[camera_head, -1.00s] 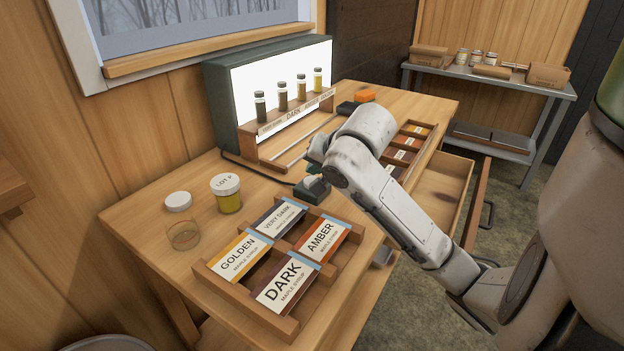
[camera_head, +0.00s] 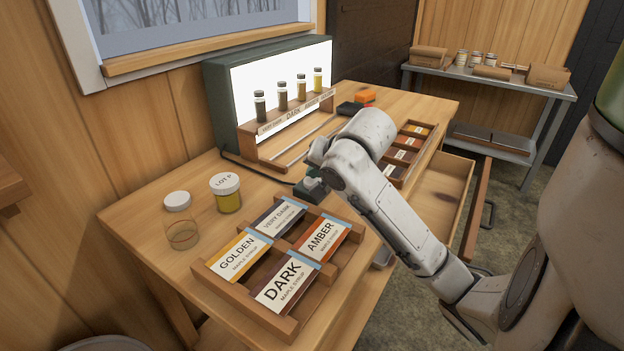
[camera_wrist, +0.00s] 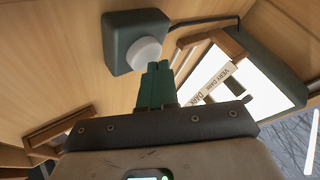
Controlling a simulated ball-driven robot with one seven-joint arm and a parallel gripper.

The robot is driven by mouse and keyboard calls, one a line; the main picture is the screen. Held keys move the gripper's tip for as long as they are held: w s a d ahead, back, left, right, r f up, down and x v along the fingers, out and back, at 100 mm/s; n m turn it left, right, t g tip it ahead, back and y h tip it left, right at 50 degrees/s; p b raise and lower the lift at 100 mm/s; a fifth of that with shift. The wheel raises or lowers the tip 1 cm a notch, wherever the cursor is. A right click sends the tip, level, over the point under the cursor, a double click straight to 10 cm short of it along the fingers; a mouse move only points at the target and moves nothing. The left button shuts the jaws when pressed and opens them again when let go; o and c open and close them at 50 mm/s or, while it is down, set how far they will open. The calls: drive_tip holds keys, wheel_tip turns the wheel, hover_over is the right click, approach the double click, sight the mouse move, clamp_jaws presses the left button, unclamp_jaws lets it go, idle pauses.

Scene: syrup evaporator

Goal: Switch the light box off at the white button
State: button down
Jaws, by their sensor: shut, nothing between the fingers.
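The light box (camera_head: 222,100) stands at the back of the table in a dark green housing, and its white panel glows. The panel also shows bright in the wrist view (camera_wrist: 262,98). The white button (camera_wrist: 145,53) is a round cap on a small dark green switch box (camera_wrist: 120,45). In the head view the switch box (camera_head: 306,193) is partly hidden by my arm. My gripper (camera_wrist: 157,68) is shut and empty. Its green fingertips appear just beside the button's lower right edge; I cannot tell whether they touch it.
A wooden rack (camera_head: 272,318) of grade label cards lies in front of the switch box. A jar (camera_head: 227,195) and a white lid (camera_head: 177,201) stand to the left. Several sample vials (camera_head: 282,96) stand before the panel. A drawer (camera_head: 440,195) is open at the right.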

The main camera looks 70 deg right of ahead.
drive_tip(key=shift+f, duration=0.25)
drive_tip(key=shift+r, duration=0.1)
drive_tip(key=shift+r+p, duration=0.7)
drive_tip(key=shift+r, duration=0.1)
wheel_tip(320, 180, up, 6)
drive_tip(key=p, duration=0.6)
